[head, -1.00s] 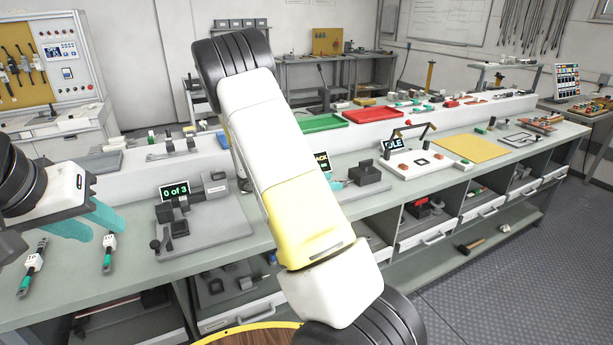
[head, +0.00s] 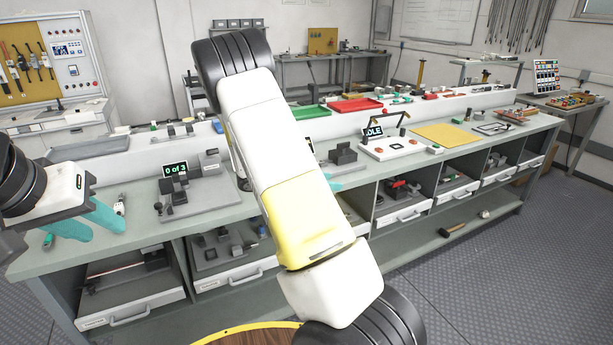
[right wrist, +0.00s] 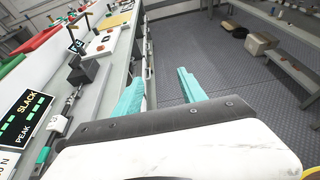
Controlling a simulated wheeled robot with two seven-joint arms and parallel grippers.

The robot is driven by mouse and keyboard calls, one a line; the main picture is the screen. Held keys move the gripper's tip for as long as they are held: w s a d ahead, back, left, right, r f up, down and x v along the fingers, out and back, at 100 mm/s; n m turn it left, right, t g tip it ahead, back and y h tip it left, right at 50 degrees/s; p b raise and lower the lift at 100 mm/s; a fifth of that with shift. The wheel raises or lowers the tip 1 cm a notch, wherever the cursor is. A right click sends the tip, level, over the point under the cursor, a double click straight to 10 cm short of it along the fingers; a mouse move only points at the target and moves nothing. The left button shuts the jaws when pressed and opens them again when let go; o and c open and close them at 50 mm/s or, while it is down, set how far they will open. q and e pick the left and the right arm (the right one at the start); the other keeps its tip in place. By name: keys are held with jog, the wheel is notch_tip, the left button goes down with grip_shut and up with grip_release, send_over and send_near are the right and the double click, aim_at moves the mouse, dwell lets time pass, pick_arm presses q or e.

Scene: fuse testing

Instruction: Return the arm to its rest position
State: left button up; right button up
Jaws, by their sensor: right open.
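My right arm (head: 285,165) crosses the middle of the head view, with white and yellow covers and black ribbed joints. It hides part of the bench. In the right wrist view my right gripper (right wrist: 160,88) has its two teal fingers wide apart with nothing between them, over the floor beside the bench edge. A teal tip of it seems to show past the arm in the head view. My left gripper (head: 103,232) is at the left of the head view, its teal fingers apart and empty, in front of the bench's left end.
The long workbench (head: 220,212) runs across the view, with a fixture showing "0 of 3" (head: 176,170), a white station (head: 395,146) and a yellow mat (head: 447,136). Green and red trays (head: 355,106) stand behind. Open floor (head: 480,290) lies at right. A round yellow-rimmed surface (head: 245,333) is at the bottom.

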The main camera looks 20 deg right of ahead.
jog(key=shift+s, duration=0.25)
